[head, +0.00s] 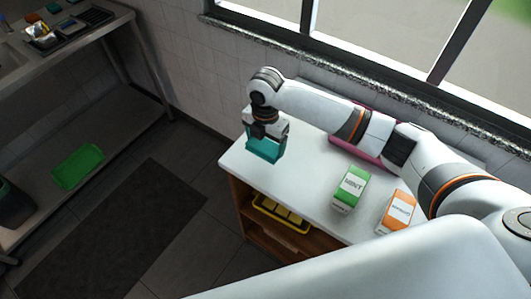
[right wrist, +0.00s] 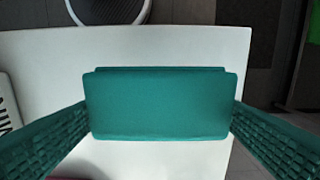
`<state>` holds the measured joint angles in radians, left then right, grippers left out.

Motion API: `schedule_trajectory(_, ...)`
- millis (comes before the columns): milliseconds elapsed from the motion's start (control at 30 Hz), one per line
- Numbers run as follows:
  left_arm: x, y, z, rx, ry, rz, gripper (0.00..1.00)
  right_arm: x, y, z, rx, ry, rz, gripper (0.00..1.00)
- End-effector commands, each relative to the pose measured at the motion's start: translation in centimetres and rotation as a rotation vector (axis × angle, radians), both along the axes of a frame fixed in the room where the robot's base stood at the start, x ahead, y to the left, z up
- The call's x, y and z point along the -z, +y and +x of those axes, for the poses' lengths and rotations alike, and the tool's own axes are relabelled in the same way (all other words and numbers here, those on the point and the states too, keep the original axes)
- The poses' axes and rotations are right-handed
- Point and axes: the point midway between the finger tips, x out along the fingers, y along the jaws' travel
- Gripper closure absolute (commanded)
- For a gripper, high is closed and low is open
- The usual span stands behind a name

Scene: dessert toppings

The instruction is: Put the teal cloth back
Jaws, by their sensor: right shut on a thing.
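The teal cloth (head: 265,149) is a folded, block-like piece at the left end of the white counter (head: 303,158). My right gripper (head: 266,137) points down from above and is shut on it. In the right wrist view the cloth (right wrist: 160,104) fills the gap between the two ridged fingers, over the white top. I cannot tell whether its underside touches the counter. My left gripper is not in view.
A green MINT box (head: 350,187) and an orange box (head: 398,212) stand to the right on the counter. A magenta thing (head: 352,143) lies partly behind my arm. A yellow tray (head: 281,216) is on the shelf below. A metal bench (head: 70,48) with a green tray (head: 78,166) stands left.

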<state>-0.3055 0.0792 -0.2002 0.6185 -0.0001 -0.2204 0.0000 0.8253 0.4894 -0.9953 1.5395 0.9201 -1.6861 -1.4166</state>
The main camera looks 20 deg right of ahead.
Motion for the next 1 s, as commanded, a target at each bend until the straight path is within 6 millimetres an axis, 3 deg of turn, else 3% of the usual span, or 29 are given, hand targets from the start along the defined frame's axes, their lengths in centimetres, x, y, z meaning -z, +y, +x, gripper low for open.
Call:
schedule_trajectory(500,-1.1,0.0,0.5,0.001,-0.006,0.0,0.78,5.6,0.0,0.0,0.002,-0.001,-0.001,0.36)
schedule_trajectory(867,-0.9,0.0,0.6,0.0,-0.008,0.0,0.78,6.1,0.0,0.0,0.002,-0.002,0.0,0.36)
schedule_trajectory(900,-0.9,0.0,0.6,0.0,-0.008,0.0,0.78,6.1,0.0,0.0,0.002,-0.002,0.0,0.1)
schedule_trajectory(967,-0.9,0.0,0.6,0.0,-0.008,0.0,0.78,6.0,0.0,0.0,0.002,-0.002,0.0,0.0)
schedule_trajectory(1000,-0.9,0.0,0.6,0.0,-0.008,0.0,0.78,6.0,0.0,0.0,0.002,-0.002,0.0,0.0)
